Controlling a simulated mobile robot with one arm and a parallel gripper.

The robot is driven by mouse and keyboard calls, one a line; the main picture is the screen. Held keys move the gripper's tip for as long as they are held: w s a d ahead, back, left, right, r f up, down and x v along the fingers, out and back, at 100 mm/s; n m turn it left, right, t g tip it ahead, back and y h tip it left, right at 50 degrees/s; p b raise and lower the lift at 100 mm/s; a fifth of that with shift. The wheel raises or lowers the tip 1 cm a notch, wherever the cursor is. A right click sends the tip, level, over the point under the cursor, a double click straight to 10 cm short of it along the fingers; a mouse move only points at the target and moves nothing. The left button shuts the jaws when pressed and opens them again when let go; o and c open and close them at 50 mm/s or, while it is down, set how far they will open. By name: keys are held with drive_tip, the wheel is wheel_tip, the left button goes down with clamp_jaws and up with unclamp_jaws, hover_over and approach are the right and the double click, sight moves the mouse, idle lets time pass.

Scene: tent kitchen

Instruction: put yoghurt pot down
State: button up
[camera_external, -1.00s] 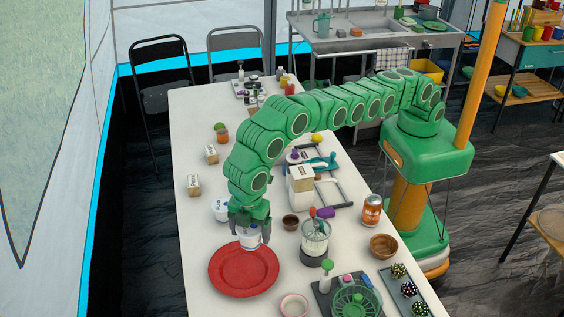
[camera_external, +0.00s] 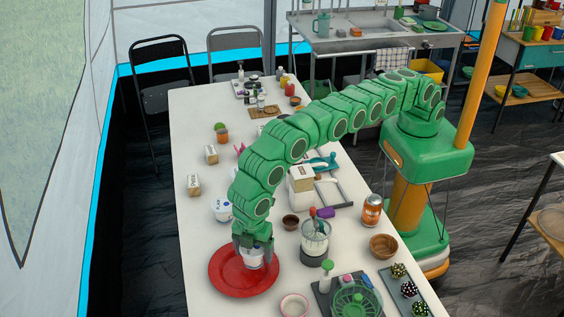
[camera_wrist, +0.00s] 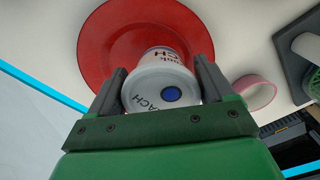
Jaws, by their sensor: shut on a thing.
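The yoghurt pot (camera_wrist: 163,85) is white with dark lettering and a blue dot on its lid; it also shows in the external view (camera_external: 252,262). My gripper (camera_external: 252,256) is shut on it, with one finger on each side, as the wrist view (camera_wrist: 160,88) shows. The pot is over the red plate (camera_external: 232,286), near the plate's right side in the external view. The red plate fills the upper middle of the wrist view (camera_wrist: 110,45). The pot's base is hidden, so I cannot tell whether it touches the plate.
A second white pot (camera_external: 222,210) stands behind the plate. A blender-like jar (camera_external: 315,240) and a small brown bowl (camera_external: 290,222) are to the right. A pink-rimmed bowl (camera_external: 294,305) is at the front. The table left of the plate (camera_external: 195,245) is clear.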

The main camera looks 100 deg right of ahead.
drive_tip(key=shift+f, duration=1.4)
drive_tip(key=shift+f, duration=0.1)
drive_tip(key=o, duration=0.8)
drive_tip(key=shift+o, duration=0.2)
wheel_tip(320, 180, up, 11)
drive_tip(key=shift+a+f, duration=0.1)
drive_tip(key=shift+r, duration=0.6)
